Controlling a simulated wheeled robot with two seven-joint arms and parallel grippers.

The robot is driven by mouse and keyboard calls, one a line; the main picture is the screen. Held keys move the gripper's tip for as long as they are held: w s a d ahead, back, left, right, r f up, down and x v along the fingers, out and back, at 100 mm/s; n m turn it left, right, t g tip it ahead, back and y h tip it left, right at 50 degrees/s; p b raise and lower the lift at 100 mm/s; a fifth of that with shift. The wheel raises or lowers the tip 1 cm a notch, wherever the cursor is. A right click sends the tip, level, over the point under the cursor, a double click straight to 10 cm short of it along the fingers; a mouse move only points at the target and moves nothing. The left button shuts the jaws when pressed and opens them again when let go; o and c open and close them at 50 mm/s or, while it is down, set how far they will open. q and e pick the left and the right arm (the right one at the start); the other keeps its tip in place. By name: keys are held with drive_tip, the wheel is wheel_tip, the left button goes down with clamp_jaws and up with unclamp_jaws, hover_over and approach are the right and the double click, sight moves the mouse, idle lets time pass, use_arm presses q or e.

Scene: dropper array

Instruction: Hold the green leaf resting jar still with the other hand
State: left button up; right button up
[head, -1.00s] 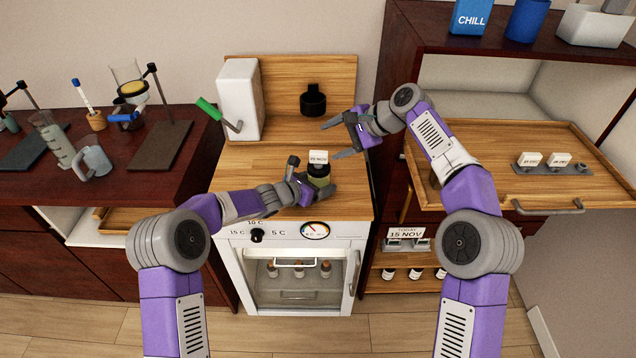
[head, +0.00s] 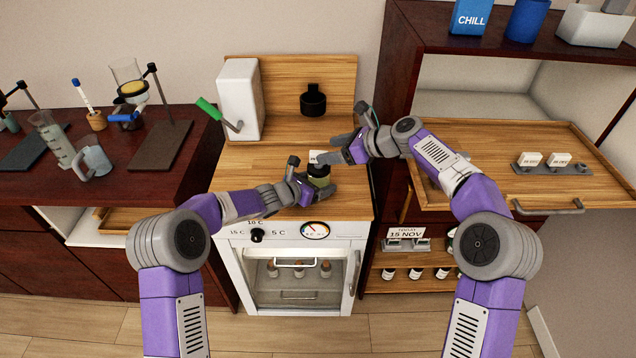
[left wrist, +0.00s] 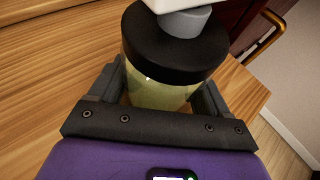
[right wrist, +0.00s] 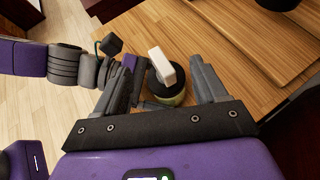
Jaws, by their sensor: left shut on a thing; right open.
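The jar (head: 319,178) stands upright on the wooden top above the small oven. It has a black lid and a pale yellow-green body, also seen in the left wrist view (left wrist: 160,90). A white dated tag (right wrist: 163,67) on a grey stub sits on its lid. My left gripper (head: 316,190) is shut around the jar's body, one finger on each side. My right gripper (head: 334,152) is open above the jar, partly covering the tag in the head view. In the right wrist view its open fingers (right wrist: 166,88) lie either side of the lid and tag.
A white box with a green-handled lever (head: 238,100) and a black bottle-like piece (head: 313,100) stand behind the jar. A wooden tray (head: 480,160) with two white tags is at right. Dark benches with glassware are at left.

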sight(318, 152)
use_arm(q)
drive_tip(key=shift+s+f, duration=0.15)
drive_tip(key=shift+f, duration=0.3)
use_arm(e)
drive_tip(key=shift+x, duration=1.6)
clamp_jaws()
use_arm(q)
drive_tip(key=shift+a+r, duration=0.1)
drive_tip(key=shift+r, duration=0.05)
use_arm(e)
drive_tip(key=shift+r, duration=0.65)
drive_tip(key=shift+r, duration=2.05)
use_arm(q)
drive_tip(key=shift+r, duration=0.1)
